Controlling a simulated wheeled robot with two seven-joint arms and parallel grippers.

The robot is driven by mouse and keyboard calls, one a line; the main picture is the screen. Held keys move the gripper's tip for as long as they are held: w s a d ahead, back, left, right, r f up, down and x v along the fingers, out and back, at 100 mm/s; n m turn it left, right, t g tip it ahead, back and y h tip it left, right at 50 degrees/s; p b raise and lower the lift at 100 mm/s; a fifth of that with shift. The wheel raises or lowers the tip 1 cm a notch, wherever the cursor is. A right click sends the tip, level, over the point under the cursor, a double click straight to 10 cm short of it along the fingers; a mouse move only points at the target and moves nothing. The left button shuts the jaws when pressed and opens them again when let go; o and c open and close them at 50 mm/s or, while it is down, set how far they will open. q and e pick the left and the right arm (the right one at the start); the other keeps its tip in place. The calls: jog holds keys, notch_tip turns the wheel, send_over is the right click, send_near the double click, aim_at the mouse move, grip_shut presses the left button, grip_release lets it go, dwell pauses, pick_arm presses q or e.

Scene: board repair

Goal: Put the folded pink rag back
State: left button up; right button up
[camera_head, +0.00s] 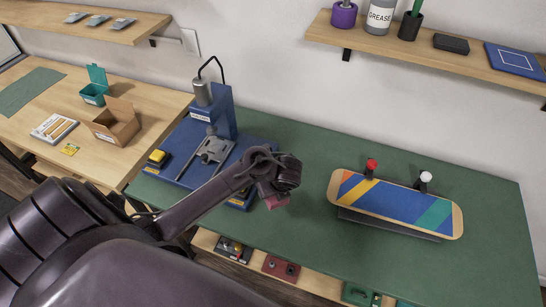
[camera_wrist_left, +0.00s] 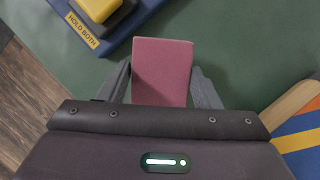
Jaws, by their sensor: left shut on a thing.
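The folded pink rag (camera_head: 277,202) is a small flat block, in the head view partly hidden behind my left wrist. In the left wrist view the rag (camera_wrist_left: 162,62) stands between the two dark fingers. My left gripper (camera_head: 268,190) is shut on the rag and holds it over the green mat (camera_head: 300,240), just right of the blue press base. Whether the rag touches the mat is hard to tell. My right gripper is not in view.
A blue press (camera_head: 222,110) with a "HOLD BOTH" label stands to the left. A striped skateboard deck (camera_head: 395,203) lies on a stand to the right. Several items sit in the shelf below the bench. A box (camera_head: 118,122) stands on the left table. Mat around the rag is clear.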

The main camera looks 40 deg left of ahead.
aim_at(274, 201)
pick_arm(q)
jog(key=shift+f+b, duration=0.7)
jog(key=shift+f, duration=2.7)
jog(key=shift+f, duration=0.15)
jog(key=o, duration=0.9)
jog(key=shift+o, duration=0.2)
jog(key=shift+d+r, duration=0.1)
jog(key=shift+r, duration=0.25)
jog(key=p+v, duration=0.3)
jog(key=v, duration=0.8)
jog(key=shift+r, duration=0.25)
